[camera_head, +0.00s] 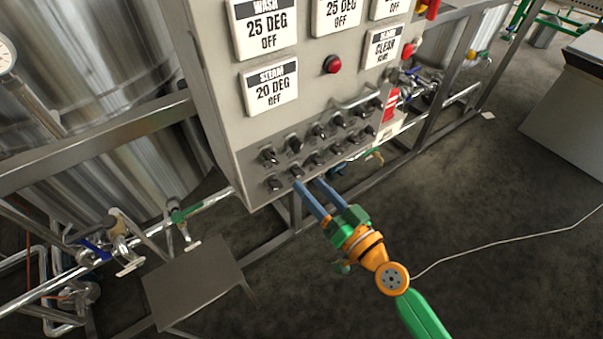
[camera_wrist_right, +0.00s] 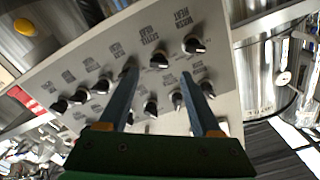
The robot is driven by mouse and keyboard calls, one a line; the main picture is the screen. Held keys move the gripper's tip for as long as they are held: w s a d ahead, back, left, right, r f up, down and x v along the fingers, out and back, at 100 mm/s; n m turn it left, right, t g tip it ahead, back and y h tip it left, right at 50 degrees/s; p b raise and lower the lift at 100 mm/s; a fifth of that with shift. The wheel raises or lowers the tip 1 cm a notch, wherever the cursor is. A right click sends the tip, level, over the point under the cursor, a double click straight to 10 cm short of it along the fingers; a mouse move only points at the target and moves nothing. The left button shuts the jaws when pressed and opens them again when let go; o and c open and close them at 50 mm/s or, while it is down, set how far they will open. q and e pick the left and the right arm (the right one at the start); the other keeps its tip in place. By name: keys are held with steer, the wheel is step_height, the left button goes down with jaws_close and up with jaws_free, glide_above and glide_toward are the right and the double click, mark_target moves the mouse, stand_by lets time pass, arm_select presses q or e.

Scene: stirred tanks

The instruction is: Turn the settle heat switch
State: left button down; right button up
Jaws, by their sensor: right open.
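The settle heat switch (camera_wrist_right: 160,60) seems to be the black knob second from the panel's left end in the lower row. Its small label appears upside down in the right wrist view and is hard to read. It shows in the head view (camera_head: 297,171) just above the blue fingertips. My right gripper (camera_head: 307,182) is open and empty in front of the panel's lower edge. In the right wrist view its fingertips (camera_wrist_right: 159,72) lie on either side of that knob. I cannot tell whether they touch the panel. My left gripper is out of view.
The grey control panel (camera_head: 228,130) carries two rows of similar knobs, close together. A red button (camera_head: 332,64) and display plates sit above. A metal step (camera_head: 190,285) stands at the lower left near steel pipes. The dark floor at right is mostly clear.

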mark_target(301, 176)
steer(key=x, duration=0.4)
steer(key=shift+w+f, duration=0.1)
steer(key=shift+c, duration=0.6)
jaws_close()
steer(key=shift+m, duration=0.3)
steer(key=m, duration=0.3)
steer(key=shift+d, duration=0.1)
steer(key=shift+m, duration=2)
